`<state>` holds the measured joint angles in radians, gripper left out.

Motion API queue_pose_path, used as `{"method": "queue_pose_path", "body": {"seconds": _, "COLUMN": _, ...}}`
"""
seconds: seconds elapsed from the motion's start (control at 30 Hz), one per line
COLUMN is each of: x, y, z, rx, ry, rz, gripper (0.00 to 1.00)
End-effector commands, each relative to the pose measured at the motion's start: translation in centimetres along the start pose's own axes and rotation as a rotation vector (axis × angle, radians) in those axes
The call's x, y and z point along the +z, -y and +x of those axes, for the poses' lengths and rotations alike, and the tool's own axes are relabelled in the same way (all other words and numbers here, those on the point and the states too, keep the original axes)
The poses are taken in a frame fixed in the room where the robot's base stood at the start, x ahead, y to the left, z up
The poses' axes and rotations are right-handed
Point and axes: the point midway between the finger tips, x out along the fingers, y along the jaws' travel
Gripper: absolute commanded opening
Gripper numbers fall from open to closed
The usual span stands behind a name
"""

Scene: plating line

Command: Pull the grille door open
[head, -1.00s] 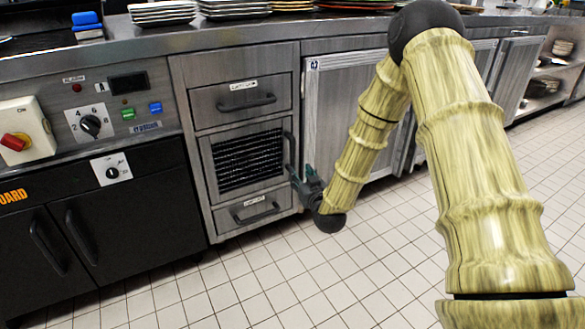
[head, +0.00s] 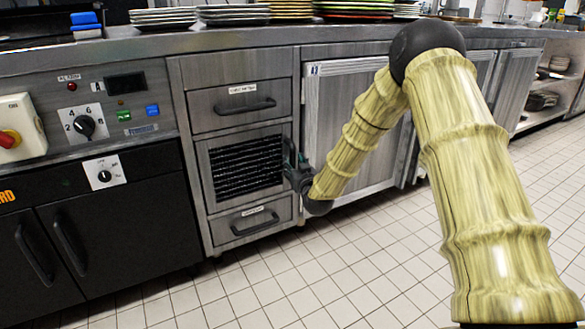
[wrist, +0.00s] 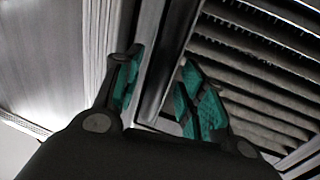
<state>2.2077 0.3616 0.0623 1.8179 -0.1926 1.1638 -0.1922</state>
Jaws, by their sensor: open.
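The grille door (head: 247,166) is the slatted middle front of the grey cabinet, between two drawers, and looks shut and flush. Its dark upright handle is on its right edge, largely hidden behind my gripper in the head view. My gripper (head: 291,167) is at that right edge. In the wrist view the door's slats (wrist: 265,65) fill the upper right. The dark handle bar (wrist: 178,45) runs down between the open green-padded fingers of my gripper (wrist: 160,75), one finger on each side. I cannot tell whether either finger touches it.
A labelled drawer (head: 238,104) is above the door and another (head: 247,222) below. A black oven unit (head: 110,235) stands to the left, and a closed cupboard (head: 345,125) to the right. Plates (head: 235,14) stand on the counter. The tiled floor (head: 330,260) in front is clear.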

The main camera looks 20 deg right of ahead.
Motion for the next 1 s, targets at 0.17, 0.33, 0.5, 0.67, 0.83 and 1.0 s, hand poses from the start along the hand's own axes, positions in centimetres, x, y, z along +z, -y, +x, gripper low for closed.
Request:
{"method": "queue_pose_path", "body": {"seconds": 0.17, "x": 0.06, "y": -0.02, "z": 1.15, "rx": 0.0, "ry": 0.0, "rz": 0.0, "gripper": 0.41}}
{"method": "queue_pose_path", "body": {"seconds": 0.33, "x": 0.0, "y": -0.01, "z": 1.36, "rx": 0.0, "ry": 0.001, "rz": 0.0, "gripper": 0.41}}
{"method": "queue_pose_path", "body": {"seconds": 0.5, "x": 0.0, "y": 0.0, "z": 1.34, "rx": 0.0, "ry": 0.001, "rz": 0.0, "gripper": 0.39}}
{"method": "queue_pose_path", "body": {"seconds": 0.67, "x": 0.0, "y": -0.01, "z": 1.33, "rx": 0.0, "ry": 0.001, "rz": 0.0, "gripper": 0.1}}
{"method": "queue_pose_path", "body": {"seconds": 0.83, "x": 0.01, "y": -0.02, "z": 1.33, "rx": 0.0, "ry": 0.001, "rz": 0.0, "gripper": 0.0}}
{"method": "queue_pose_path", "body": {"seconds": 1.0, "x": -0.05, "y": 0.09, "z": 1.21, "rx": 0.004, "ry": 0.001, "rz": 0.0, "gripper": 0.0}}
